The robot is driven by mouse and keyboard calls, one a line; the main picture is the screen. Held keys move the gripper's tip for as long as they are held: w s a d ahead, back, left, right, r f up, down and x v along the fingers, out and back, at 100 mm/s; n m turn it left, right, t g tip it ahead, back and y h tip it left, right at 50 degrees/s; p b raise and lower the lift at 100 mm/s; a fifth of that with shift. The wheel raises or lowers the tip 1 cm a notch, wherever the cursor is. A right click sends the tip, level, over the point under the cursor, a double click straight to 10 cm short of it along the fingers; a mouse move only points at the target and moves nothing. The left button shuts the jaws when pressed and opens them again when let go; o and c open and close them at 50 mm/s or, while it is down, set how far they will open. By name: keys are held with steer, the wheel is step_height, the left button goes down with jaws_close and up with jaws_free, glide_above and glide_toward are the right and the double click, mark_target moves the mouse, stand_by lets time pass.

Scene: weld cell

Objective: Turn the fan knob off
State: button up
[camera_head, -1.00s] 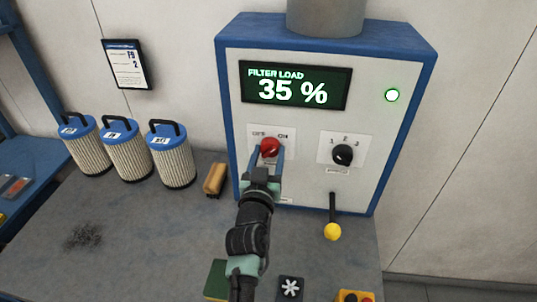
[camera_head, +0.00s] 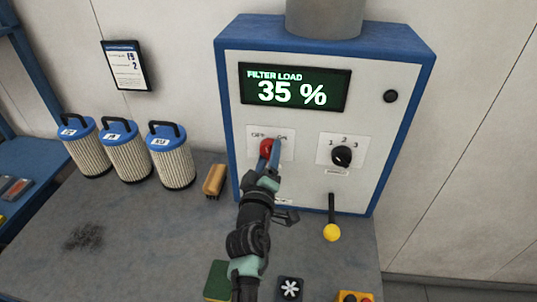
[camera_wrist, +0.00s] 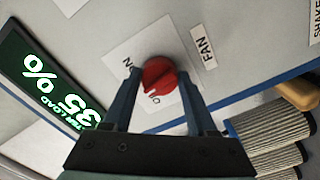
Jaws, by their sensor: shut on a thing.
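The red fan knob (camera_head: 266,148) sits on a white OFF/ON plate (camera_head: 285,143) on the front of the blue-edged control cabinet (camera_head: 227,110). In the wrist view the red knob (camera_wrist: 158,76) lies between my gripper's two blue fingers, beside a label reading FAN (camera_wrist: 203,47). My gripper (camera_head: 270,153) is shut on the knob and is rolled relative to the panel. The round indicator light (camera_head: 390,96) at the upper right is dark. The display (camera_head: 295,88) reads FILTER LOAD 35 %. The fingers partly cover the knob in the head view.
A black 1-2-3 selector (camera_head: 342,156) is right of the fan knob, with a yellow-ended lever (camera_head: 332,231) below. Three filter cartridges (camera_head: 172,160) and a brush (camera_head: 215,180) stand left on the bench (camera_head: 140,235). A notice (camera_head: 127,66) hangs on the wall.

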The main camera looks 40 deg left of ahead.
steer(key=n, duration=0.3)
steer(key=shift+n+p, duration=0.3)
steer(key=shift+p, duration=0.05)
steer(key=shift+n+p, duration=0.3)
steer(key=shift+n, duration=1.4)
steer(key=o, duration=1.4)
steer(key=shift+c, duration=0.2)
steer(key=p+v, duration=0.5)
steer(key=v, duration=0.8)
